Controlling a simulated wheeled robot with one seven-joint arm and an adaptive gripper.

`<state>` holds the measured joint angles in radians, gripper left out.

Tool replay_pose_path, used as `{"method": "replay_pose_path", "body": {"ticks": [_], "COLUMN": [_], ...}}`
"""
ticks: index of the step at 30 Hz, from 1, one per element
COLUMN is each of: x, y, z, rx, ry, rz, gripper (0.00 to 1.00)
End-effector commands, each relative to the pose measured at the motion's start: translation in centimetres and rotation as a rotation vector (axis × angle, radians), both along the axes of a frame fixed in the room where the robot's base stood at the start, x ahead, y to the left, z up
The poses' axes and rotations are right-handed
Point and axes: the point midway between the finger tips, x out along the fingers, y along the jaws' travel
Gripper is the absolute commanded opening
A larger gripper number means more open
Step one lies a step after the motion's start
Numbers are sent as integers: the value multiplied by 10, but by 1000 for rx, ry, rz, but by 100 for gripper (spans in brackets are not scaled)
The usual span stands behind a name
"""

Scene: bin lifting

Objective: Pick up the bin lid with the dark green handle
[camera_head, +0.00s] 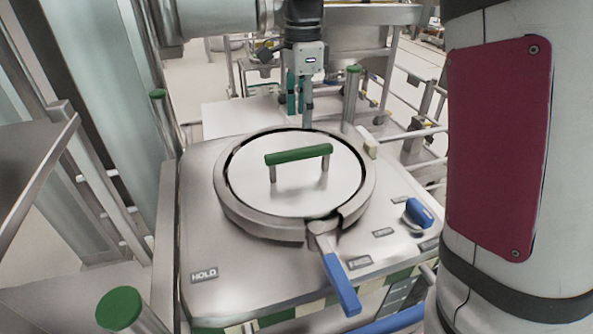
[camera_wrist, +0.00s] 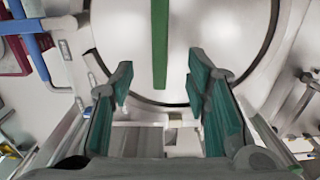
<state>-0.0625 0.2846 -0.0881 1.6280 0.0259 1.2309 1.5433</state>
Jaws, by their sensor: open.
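The round metal bin lid (camera_head: 315,190) sits in its ring on the metal housing. Its dark green bar handle (camera_head: 298,154) stands up on two metal posts across the lid. My gripper (camera_head: 301,112) is behind the lid in the head view, pointing down, apart from the handle. In the wrist view the open gripper (camera_wrist: 161,82) has teal-padded fingers on both sides. The green handle (camera_wrist: 160,45) lies between and ahead of them, running lengthwise, with nothing held. The lid (camera_wrist: 215,25) fills the top middle of the wrist view; its far part is cut off.
A blue-handled lever (camera_head: 342,285) is at the ring's front. A blue knob (camera_head: 419,212) is at the right. Green-capped posts stand at the back left (camera_head: 158,94), back right (camera_head: 353,70) and front left (camera_head: 119,308). A metal shelf (camera_head: 35,170) is at the left.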

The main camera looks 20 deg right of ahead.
Motion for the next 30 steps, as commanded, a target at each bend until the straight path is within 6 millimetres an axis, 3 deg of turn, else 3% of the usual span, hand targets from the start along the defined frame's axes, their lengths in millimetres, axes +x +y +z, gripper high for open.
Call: {"method": "replay_pose_path", "body": {"ticks": [9, 17, 25, 30], "x": [-2, -2, -2, 0], "y": [0, 1, 3, 3], "z": [-55, -73, -110, -118], "rx": [0, 0, 1, 0], "ry": [3, 2, 3, -1], "rz": [3, 3, 3, 3], "gripper": [43, 43, 43, 43]}}
